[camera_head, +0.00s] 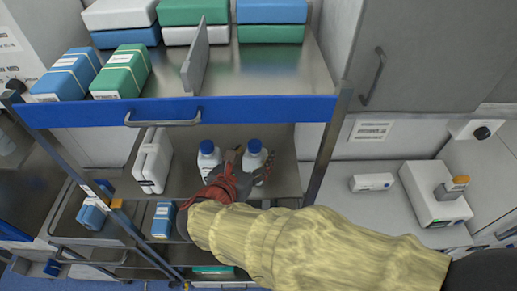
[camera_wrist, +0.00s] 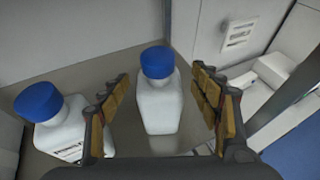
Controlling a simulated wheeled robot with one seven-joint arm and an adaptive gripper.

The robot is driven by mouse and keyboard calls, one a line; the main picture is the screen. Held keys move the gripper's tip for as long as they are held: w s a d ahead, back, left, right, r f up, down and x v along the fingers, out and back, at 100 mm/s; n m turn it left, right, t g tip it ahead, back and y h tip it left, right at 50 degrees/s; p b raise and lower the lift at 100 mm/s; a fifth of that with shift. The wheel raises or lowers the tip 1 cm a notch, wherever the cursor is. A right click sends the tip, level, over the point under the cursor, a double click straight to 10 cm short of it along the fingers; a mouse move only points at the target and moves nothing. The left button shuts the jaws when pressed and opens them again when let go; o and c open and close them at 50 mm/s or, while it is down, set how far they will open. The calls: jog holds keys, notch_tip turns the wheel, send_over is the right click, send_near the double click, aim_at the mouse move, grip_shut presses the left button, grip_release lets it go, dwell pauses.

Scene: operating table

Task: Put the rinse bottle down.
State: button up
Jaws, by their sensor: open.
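Two white bottles with blue caps stand upright on the metal shelf (camera_head: 185,180) under the blue-edged top shelf. The right bottle (camera_head: 254,157) is between my gripper's open fingers in the wrist view (camera_wrist: 158,100), with visible room on both sides. The left bottle (camera_head: 208,158) stands outside the fingers; it also shows in the wrist view (camera_wrist: 52,125). I cannot tell which is the rinse bottle. My gripper (camera_wrist: 160,105) is open around the right bottle, reaching in from the front in the head view (camera_head: 245,172). My sleeved arm hides part of the lower shelves.
A white container (camera_head: 153,160) stands left on the same shelf. The top shelf's blue front edge (camera_head: 180,111) and a metal post (camera_head: 326,145) frame the opening. Blue and green packs (camera_head: 122,72) lie above. A white device (camera_head: 433,194) and small box (camera_head: 372,182) sit on the right counter.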

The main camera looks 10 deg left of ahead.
aim_at(245, 166)
jog(key=v, duration=0.5)
jog(key=shift+s+r, duration=0.1)
jog(key=shift+s, duration=0.2)
